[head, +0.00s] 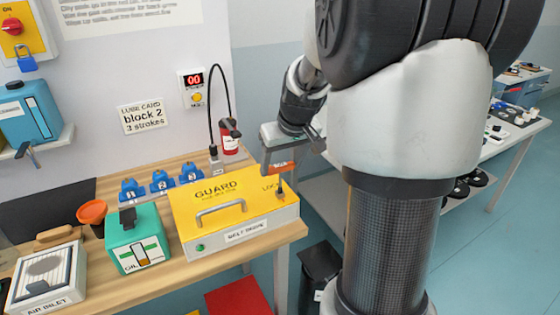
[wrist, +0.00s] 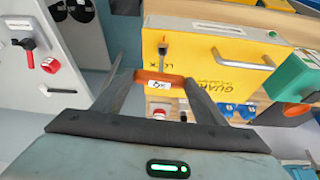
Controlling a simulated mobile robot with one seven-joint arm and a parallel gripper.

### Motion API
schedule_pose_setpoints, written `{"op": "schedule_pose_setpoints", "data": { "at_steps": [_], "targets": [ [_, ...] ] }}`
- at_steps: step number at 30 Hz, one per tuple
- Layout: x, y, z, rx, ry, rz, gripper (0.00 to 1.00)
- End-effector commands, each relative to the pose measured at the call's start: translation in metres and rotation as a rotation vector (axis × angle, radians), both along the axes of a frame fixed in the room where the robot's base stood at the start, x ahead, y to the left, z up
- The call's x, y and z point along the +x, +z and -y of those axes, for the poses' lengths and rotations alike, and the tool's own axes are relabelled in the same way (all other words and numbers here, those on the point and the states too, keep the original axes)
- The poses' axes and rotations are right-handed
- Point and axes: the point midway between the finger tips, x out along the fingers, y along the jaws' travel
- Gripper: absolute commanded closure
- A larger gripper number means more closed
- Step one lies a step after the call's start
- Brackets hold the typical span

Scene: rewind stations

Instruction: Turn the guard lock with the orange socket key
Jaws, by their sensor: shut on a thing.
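The orange socket key (head: 276,168) is held crosswise by its handle in my gripper (head: 280,163), which is shut on it. In the wrist view the key's handle (wrist: 152,76) lies between the two fingertips (wrist: 160,80). The yellow guard (head: 222,193), a box lid with a grey handle, is down on the bench. Its lock is at the lid's right end, by the word LOCK (head: 271,187). A dark shaft (head: 281,186) runs down from the key toward the lock. I cannot tell whether the socket is fully seated on it.
A dark bin (head: 320,262) is on the floor at right.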

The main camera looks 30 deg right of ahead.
Motion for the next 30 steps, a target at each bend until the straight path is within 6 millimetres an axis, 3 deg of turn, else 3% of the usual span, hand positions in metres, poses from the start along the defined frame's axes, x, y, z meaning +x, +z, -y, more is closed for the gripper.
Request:
{"op": "schedule_pose_setpoints", "data": {
  "at_steps": [30],
  "targets": [
    [0.0043, -0.0026, -0.0091, 0.000, -0.760, 0.000, 0.62]
  ]
}}
